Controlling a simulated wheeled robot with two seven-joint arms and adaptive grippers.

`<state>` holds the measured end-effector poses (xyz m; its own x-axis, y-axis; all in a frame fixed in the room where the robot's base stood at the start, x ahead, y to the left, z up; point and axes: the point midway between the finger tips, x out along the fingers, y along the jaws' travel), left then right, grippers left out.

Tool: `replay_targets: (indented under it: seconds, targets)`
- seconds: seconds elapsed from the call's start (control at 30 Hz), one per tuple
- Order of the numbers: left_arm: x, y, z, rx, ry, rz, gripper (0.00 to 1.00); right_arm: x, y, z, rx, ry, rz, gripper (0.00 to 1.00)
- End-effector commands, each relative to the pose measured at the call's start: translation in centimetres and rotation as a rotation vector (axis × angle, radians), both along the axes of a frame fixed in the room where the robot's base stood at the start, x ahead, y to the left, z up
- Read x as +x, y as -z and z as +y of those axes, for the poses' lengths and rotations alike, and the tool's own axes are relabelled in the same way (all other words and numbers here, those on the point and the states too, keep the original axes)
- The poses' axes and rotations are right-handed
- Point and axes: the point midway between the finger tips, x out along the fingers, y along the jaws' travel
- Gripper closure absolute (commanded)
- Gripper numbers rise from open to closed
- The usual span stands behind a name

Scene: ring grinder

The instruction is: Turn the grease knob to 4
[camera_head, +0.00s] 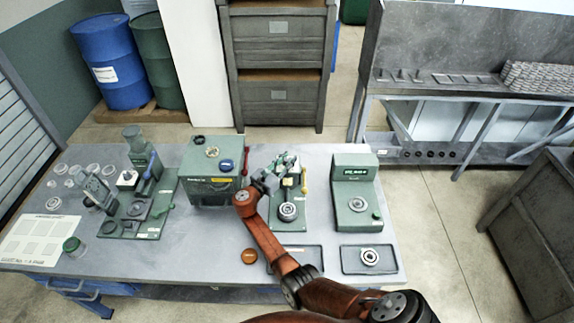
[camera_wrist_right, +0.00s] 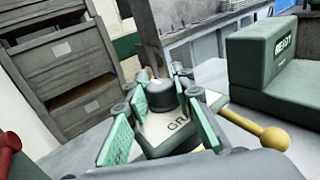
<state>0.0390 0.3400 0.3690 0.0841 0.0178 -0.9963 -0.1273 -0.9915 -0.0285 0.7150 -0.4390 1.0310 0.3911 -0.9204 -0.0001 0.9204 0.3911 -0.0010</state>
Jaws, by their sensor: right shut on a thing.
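The grease knob (camera_wrist_right: 161,93) is a dark, round knob on a pale plate lettered "GR" (camera_wrist_right: 178,124), the rest of the lettering being covered. My right gripper (camera_wrist_right: 158,100) is around the knob, its green-padded fingers shut on it from both sides. In the head view my right gripper (camera_head: 284,165) is over the top of the middle green machine (camera_head: 287,221) and hides the knob. The knob's scale and pointer cannot be read. My left gripper is in neither view.
A yellow-balled lever (camera_wrist_right: 274,138) sticks out close to my right fingers. A green machine with a lit display (camera_head: 357,190) stands to the right. A green box with a red lever (camera_head: 212,172) stands to the left. Two dark trays lie along the front edge.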

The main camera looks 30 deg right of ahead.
Motion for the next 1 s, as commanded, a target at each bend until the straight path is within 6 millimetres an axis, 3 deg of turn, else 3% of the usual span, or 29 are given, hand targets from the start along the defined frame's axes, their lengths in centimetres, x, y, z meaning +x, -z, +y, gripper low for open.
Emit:
replay_targets:
  seconds: [0.03,0.23,0.77,0.8,1.0]
  targets:
    - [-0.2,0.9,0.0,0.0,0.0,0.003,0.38,0.1,0.4,0.0,0.0,0.021,0.0,1.0]
    - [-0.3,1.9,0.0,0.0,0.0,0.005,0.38,0.1,0.1,-0.1,-0.001,0.085,0.0,1.0]
    - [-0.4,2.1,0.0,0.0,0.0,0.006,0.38,0.0,-0.1,-0.1,0.0,0.11,-0.001,1.0]
    - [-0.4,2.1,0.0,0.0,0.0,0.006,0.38,0.0,-0.1,-0.1,0.0,0.11,-0.001,0.76]
    - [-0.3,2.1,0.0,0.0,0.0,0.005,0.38,0.0,-0.1,-0.1,0.0,0.11,-0.001,0.63]
